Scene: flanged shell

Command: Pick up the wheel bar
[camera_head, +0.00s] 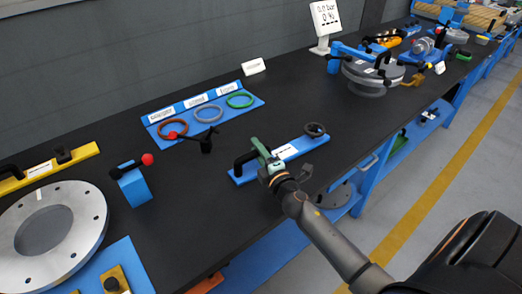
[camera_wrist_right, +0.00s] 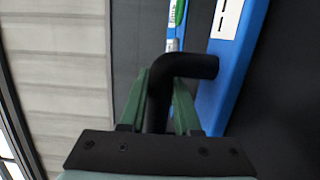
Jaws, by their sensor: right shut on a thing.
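The wheel bar (camera_head: 291,149) is a long blue bar with a white label, a black bent handle at its left end and a small dark wheel (camera_head: 315,130) at its right end. It appears to lie on the black bench near the front edge. My right gripper (camera_head: 263,152) with green fingers is at the handle end. In the right wrist view the black handle (camera_wrist_right: 188,66) runs between the green fingers, which are shut on it, and part of the blue bar (camera_wrist_right: 222,75) shows to the right. My left gripper is not in view.
The black bench (camera_head: 330,105) has free room behind the bar. A blue tray with coloured rings (camera_head: 208,112) lies behind to the left. A blue block with a red-knobbed lever (camera_head: 134,186) and a grey flange (camera_head: 85,218) stand left. A flanged assembly (camera_head: 372,75) is farther right.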

